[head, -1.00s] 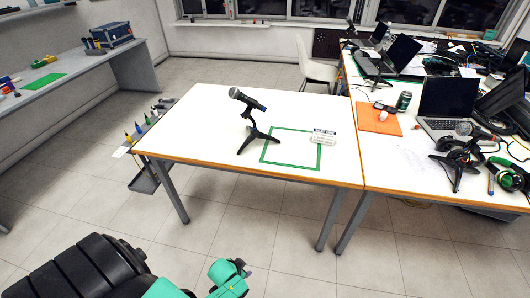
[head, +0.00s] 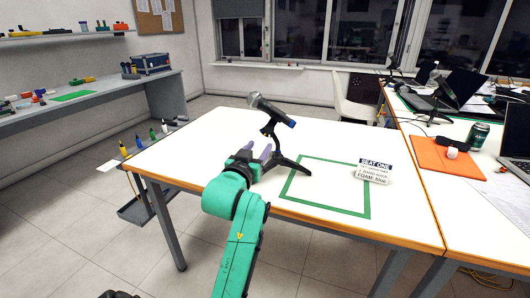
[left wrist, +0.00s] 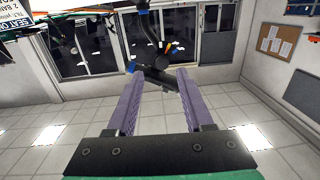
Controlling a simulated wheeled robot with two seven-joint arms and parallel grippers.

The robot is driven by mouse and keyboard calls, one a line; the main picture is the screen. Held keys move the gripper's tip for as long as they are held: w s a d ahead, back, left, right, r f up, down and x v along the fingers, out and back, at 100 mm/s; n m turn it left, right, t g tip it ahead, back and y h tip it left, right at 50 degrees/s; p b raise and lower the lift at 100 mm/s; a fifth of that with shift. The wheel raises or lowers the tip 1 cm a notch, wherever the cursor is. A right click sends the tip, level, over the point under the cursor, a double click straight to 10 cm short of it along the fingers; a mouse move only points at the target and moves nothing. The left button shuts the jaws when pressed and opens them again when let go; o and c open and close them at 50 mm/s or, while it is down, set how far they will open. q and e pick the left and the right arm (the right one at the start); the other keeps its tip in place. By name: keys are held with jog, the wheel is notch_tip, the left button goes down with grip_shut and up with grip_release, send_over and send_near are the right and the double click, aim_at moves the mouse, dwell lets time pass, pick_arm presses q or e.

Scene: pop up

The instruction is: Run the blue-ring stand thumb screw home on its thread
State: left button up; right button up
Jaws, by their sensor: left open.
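A black tripod stand (head: 272,141) is on the white table and holds a tilted microphone (head: 262,105) with a blue end (head: 291,123). My left gripper (head: 257,151) is just left of the stand, its purple fingers open and pointing at it. In the left wrist view, the two fingers of my left gripper (left wrist: 160,76) are spread apart, with the dark microphone (left wrist: 158,76) and stand showing at and beyond the tips. A small dark part with an orange mark (left wrist: 168,46) sits on the stand; I cannot tell whether it is the thumb screw. My right gripper is out of view.
A green tape square (head: 320,208) and a label block reading SEAT ONE (head: 372,170) are right of the stand. An orange mat (head: 447,158) and a green can (head: 479,136) are on the adjoining table. The white table's left part is clear.

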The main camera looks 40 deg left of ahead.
aim_at(267, 131)
pick_arm(q)
jog(key=x, duration=0.2)
jog(key=b+x, duration=0.1)
jog(key=x, duration=0.2)
jog(key=r+x, duration=0.1)
jog(key=x, duration=0.1)
jog(key=shift+w+a, duration=0.15)
jog(key=shift+a, duration=0.1)
jog(key=shift+w+a+r, duration=0.1)
jog(key=shift+w, duration=0.1)
jog(key=c, duration=0.8)
jog(key=m, duration=0.4)
grip_shut()
jog(key=m, duration=2.2)
jog(key=shift+m, duration=0.4)
jog(key=m, duration=0.3)
jog(key=shift+m, duration=0.3)
jog(key=m, duration=0.4)
jog(key=shift+r, duration=0.1)
jog(key=o, duration=1)
grip_release()
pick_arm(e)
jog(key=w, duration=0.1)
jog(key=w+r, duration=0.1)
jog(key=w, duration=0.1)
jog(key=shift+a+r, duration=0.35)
